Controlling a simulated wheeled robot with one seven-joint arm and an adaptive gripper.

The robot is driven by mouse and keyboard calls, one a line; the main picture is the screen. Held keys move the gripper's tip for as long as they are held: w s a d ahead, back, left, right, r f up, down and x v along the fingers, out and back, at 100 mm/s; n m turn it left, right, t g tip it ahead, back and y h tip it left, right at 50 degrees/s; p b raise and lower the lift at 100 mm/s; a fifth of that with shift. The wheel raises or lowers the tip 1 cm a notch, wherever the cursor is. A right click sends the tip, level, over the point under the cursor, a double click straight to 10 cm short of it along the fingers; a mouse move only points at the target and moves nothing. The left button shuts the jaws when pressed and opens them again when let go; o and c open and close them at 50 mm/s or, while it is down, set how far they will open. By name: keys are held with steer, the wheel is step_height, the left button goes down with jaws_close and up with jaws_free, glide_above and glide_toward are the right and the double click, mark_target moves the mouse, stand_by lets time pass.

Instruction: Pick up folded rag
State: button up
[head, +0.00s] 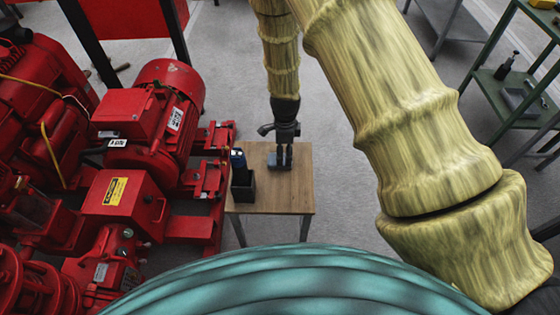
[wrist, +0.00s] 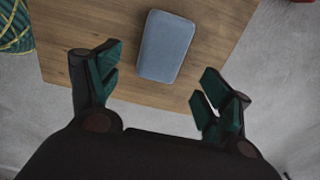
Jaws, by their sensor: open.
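The folded rag (wrist: 166,46) is a flat, blue-grey rounded rectangle lying on the small wooden table (wrist: 110,80). In the head view the rag (head: 273,158) shows only partly behind the fingers of my gripper (head: 281,158). In the wrist view my gripper (wrist: 158,76) is open, its dark green fingers spread wider than the rag. The rag lies ahead of the fingers, its near end roughly level with the fingertips. I cannot tell the height of the fingertips above the table.
A black open holder (head: 243,188) with a dark, blue-topped item in it stands on the table left of the rag. Red pump machinery (head: 150,150) fills the left side. A green shelf (head: 505,95) stands at the right.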

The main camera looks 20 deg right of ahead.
mark_target(284, 158)
steer(key=shift+f, duration=2.5)
steer(key=shift+c, duration=0.2)
steer(key=c, duration=0.8)
